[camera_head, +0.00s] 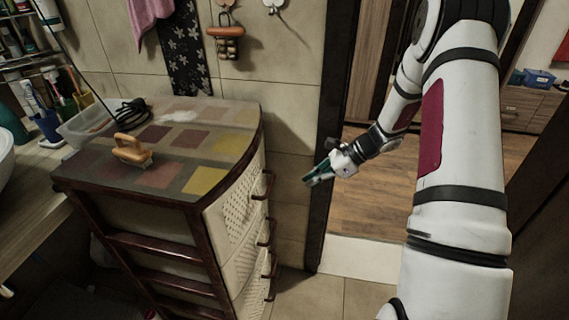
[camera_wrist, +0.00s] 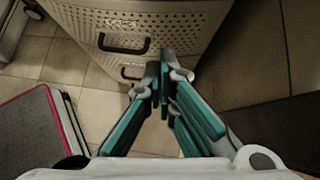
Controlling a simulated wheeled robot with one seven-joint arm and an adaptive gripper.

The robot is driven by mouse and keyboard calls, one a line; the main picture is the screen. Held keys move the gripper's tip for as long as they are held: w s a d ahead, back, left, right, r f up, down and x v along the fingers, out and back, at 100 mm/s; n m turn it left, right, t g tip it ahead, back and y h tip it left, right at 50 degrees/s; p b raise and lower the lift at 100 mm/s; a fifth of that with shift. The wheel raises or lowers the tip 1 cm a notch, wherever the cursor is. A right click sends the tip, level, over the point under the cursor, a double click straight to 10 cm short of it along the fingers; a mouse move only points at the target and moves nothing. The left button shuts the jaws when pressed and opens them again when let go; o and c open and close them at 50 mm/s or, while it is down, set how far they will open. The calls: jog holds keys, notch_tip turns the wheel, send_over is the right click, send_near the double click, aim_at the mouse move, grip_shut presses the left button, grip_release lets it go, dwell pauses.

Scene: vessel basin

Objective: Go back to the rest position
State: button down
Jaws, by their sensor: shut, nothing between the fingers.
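My gripper (camera_head: 318,174) is at the end of my white arm, in the air to the right of the drawer cabinet and in front of the doorway. In the wrist view my gripper (camera_wrist: 164,84) shows its teal fingers with the tips together and nothing between them. It points down toward the cabinet front and the tiled floor, apart from both as far as I can tell.
The drawer cabinet (camera_head: 233,215) has dark handles facing my gripper; its front also shows in the wrist view (camera_wrist: 180,22). An orange-brown object with a handle (camera_head: 132,150) stands on its patchwork top. A dark door frame (camera_head: 333,130) is close behind my gripper. Tiled floor (camera_head: 345,298) is clear.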

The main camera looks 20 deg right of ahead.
jog(key=s+a+r+n+g+h+p, duration=0.15)
jog(key=s+a+r+n, duration=0.25)
jog(key=r, duration=0.4)
jog(key=s+a+r+n+h+p, duration=0.15)
jog(key=s+a+r+n, duration=0.25)
jog(key=r, duration=0.4)
jog(key=s+a+r+n+g+p, duration=0.1)
jog(key=s+a+r+n+p, duration=0.2)
jog(key=r, duration=0.5)
jog(key=s+a+r+n+h+p, duration=0.1)
jog(key=s+r+n, duration=0.3)
jog(key=s, duration=0.4)
jog(key=s+a+r+n+t+h+p, duration=0.1)
jog(key=s+r+n, duration=0.3)
jog(key=s, duration=0.4)
jog(key=s+r+n+t+h+p, duration=0.1)
jog(key=s+r+n+h+p, duration=0.2)
jog(key=s+r, duration=0.3)
jog(key=shift+s+a+n, duration=0.4)
jog(key=shift+s+n, duration=0.4)
jog(key=shift+s, duration=0.15)
